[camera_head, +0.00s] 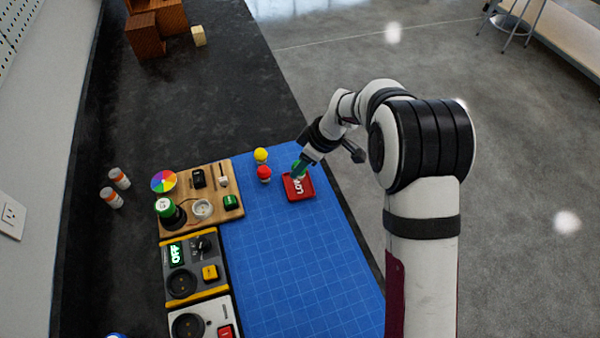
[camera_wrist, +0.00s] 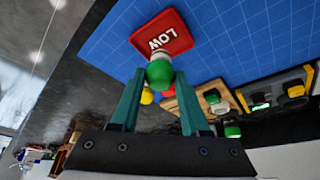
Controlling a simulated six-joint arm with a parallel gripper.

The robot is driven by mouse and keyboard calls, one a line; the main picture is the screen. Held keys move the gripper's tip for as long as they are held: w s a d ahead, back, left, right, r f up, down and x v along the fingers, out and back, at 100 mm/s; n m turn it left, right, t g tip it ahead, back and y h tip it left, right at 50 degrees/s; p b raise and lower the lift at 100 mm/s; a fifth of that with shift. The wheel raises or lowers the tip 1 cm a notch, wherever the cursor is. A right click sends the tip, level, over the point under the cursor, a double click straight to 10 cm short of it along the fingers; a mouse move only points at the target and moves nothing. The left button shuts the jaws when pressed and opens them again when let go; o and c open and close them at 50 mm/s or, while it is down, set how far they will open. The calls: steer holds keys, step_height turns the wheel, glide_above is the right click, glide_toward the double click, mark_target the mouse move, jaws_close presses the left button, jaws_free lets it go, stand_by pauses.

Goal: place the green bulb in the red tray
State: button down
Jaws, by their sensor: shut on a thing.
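The green bulb (camera_wrist: 160,74) has a round green globe and a pale base. My gripper (camera_wrist: 158,80) is shut on it, with the bulb between its teal fingertips. In the head view my gripper (camera_head: 300,167) is above the red tray (camera_head: 306,188), and the bulb is partly hidden by the fingers. The red tray, marked LOW, also shows in the wrist view (camera_wrist: 172,24), with the bulb's base overlapping its near edge. I cannot tell whether the bulb touches the tray.
A yellow bulb (camera_head: 260,155) and a red bulb (camera_head: 264,173) stand left of the tray on the blue mat (camera_head: 290,270). A wooden board (camera_head: 183,178) with switches and two device panels line the mat's left side. The front of the mat is clear.

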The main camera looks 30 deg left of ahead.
step_height(320, 180, down, 4)
steer(key=shift+a+f, duration=0.1)
steer(key=shift+a, duration=0.05)
steer(key=shift+c, duration=1.9)
jaws_free()
steer(key=shift+f, duration=0.1)
